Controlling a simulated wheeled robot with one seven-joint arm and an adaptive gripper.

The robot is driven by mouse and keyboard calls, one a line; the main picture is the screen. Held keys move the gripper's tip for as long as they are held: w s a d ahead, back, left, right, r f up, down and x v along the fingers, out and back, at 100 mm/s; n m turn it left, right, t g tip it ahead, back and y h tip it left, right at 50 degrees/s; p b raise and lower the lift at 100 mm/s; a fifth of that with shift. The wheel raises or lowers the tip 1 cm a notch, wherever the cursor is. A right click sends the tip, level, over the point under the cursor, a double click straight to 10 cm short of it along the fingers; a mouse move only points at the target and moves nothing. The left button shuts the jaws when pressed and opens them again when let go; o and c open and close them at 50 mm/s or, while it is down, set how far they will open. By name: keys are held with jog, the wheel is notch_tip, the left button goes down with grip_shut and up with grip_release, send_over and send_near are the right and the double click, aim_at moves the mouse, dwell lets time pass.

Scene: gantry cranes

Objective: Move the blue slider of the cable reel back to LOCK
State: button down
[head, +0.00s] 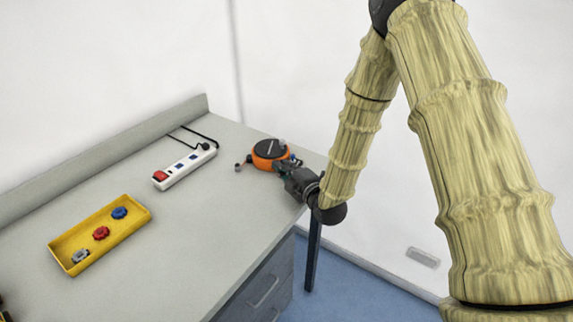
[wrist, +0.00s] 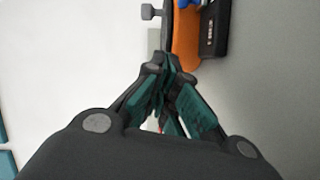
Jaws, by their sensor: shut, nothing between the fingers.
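The cable reel (head: 268,151), orange with a dark top, stands on the bench near its far right end. In the wrist view its orange side (wrist: 184,48) shows just beyond my fingers, with a black block bearing small lettering (wrist: 214,30) on it. A small blue part, which looks like the blue slider (wrist: 184,3), is cut off by the top edge of the wrist view. I cannot make out its position or the slider in the head view. My gripper (head: 287,164) is shut and empty, close beside the reel's near right side. Whether it touches the reel is unclear.
A white power strip (head: 186,168) with a red switch lies left of the reel, its black cable running behind. A yellow tray (head: 80,228) with red, blue and grey knobs stands at the front left. The bench (head: 185,240) between is clear. Drawers (head: 265,288) are below.

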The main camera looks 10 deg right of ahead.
jog(key=b+v, duration=0.1)
jog(key=v, duration=0.7)
jog(key=shift+d+f+b, duration=0.15)
jog(key=shift+d+b, duration=0.05)
jog(key=shift+b, duration=0.1)
